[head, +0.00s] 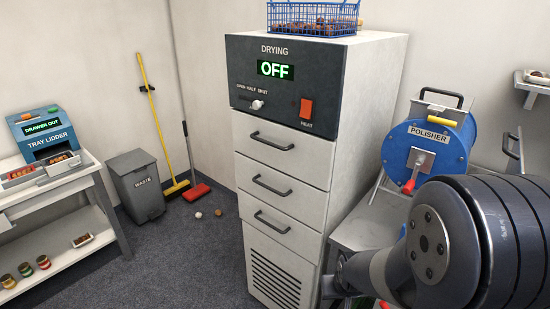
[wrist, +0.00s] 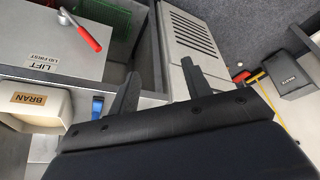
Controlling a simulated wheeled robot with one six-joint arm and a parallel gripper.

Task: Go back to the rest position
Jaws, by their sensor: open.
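My gripper (wrist: 158,95) shows in the wrist view with its two dark fingers wide apart and nothing between them. It is tilted over the side of the bench, with the vented lower panel of the drying cabinet (wrist: 195,38) beyond the fingers. In the head view my arm fills the lower right, in front of the polisher bench, and the gripper itself is hidden there. The drying cabinet (head: 275,178) stands in the middle of the head view, its drawers shut and its display reading OFF.
The blue polisher (head: 428,145) stands right of the cabinet. A BRAN container (wrist: 35,104) and a LIFT LID FIRST box (wrist: 50,62) lie left of my fingers.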

